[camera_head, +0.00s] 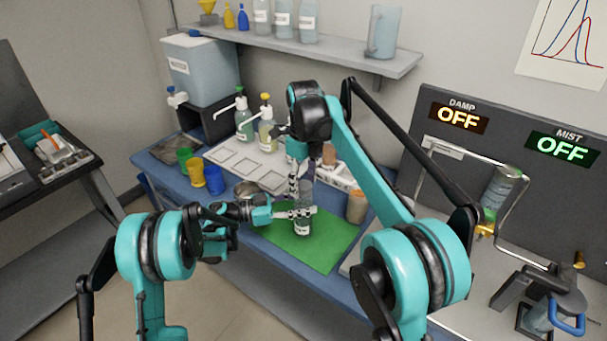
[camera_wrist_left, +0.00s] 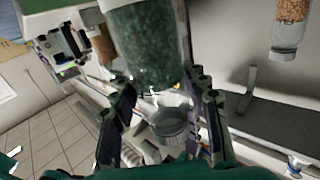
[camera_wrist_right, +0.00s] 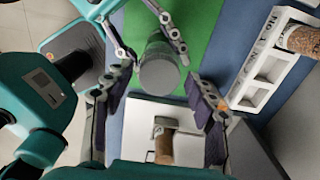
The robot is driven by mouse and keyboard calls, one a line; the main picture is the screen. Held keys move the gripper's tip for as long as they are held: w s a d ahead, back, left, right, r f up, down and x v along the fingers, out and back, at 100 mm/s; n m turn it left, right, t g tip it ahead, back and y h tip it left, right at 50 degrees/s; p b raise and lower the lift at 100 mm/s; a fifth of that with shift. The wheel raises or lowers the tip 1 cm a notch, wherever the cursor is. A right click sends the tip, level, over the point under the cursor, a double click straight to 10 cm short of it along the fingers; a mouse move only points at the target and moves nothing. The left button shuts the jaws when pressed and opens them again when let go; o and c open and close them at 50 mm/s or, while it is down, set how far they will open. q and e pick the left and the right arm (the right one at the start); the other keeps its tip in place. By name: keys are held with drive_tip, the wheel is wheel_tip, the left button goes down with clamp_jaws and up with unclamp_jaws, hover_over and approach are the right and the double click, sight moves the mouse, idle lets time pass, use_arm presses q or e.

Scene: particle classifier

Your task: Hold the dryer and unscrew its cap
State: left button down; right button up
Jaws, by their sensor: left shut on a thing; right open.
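The dryer (camera_head: 303,228) is an upright clear cylinder with a white label, standing at the green mat (camera_head: 325,252). My left gripper (camera_head: 297,213) is shut around the dryer's side from the left. My right gripper (camera_head: 303,185) points down above the dryer. In the right wrist view its open fingers (camera_wrist_right: 158,110) are empty, and the grey cap (camera_wrist_right: 159,76) lies ahead of them, apart from the pads. Whether the dryer's base touches the mat is hard to tell.
A jar of brown beads (camera_head: 357,207) stands right of the dryer. A white rack (camera_wrist_right: 262,62) and a corked vial (camera_wrist_right: 164,148) lie close by. Coloured cups (camera_head: 197,172) and pump bottles (camera_head: 266,130) stand behind. The mat's front part is clear.

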drive_tip(key=c, duration=1.3)
drive_tip(key=shift+o, duration=0.2)
